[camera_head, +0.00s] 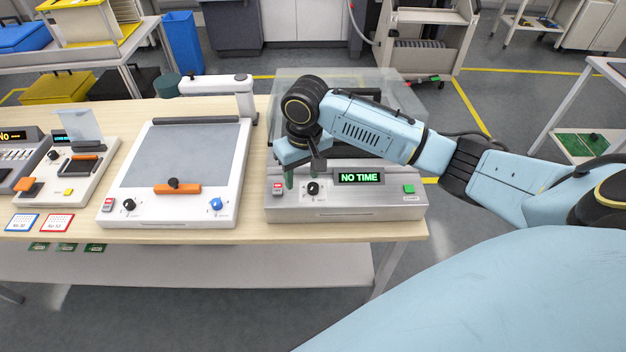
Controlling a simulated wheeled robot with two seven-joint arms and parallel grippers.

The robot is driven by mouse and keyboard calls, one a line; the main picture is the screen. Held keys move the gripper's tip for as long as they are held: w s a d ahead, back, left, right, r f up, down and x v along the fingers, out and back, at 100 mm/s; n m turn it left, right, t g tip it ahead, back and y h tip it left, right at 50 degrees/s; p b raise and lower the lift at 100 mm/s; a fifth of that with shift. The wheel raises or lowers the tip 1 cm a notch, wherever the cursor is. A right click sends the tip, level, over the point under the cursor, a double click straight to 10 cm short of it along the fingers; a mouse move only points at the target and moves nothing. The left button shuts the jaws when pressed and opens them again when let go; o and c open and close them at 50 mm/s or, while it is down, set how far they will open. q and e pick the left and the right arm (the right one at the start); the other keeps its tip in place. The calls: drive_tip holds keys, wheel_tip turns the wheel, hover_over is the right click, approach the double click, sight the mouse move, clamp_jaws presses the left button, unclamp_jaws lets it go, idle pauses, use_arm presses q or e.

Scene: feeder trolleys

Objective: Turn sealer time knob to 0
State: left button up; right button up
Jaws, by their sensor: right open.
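The sealer, a grey machine (345,209) with a clear raised lid (390,95), stands at the right end of the wooden table. Its green display (359,177) reads NO TIME. A black knob (313,188) sits on its front panel, left of the display, with a red switch to its left and a green button at far right. My right gripper (302,171) is open and points down, just above and behind the knob. I cannot tell whether a finger touches the knob. My left gripper is not in view.
A white machine (140,208) with an orange handle, a black knob and a blue knob stands left of the sealer. Smaller devices and two cards lie further left on the table (250,229).

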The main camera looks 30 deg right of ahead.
wheel_tip(320, 180, up, 5)
drive_tip(key=m, duration=0.2)
hover_over(313, 186)
drive_tip(key=shift+g+h, duration=0.3)
wheel_tip(313, 186, down, 13)
drive_tip(key=shift+f+b, duration=0.1)
drive_tip(key=shift+b, duration=0.4)
drive_tip(key=shift+c, duration=0.5)
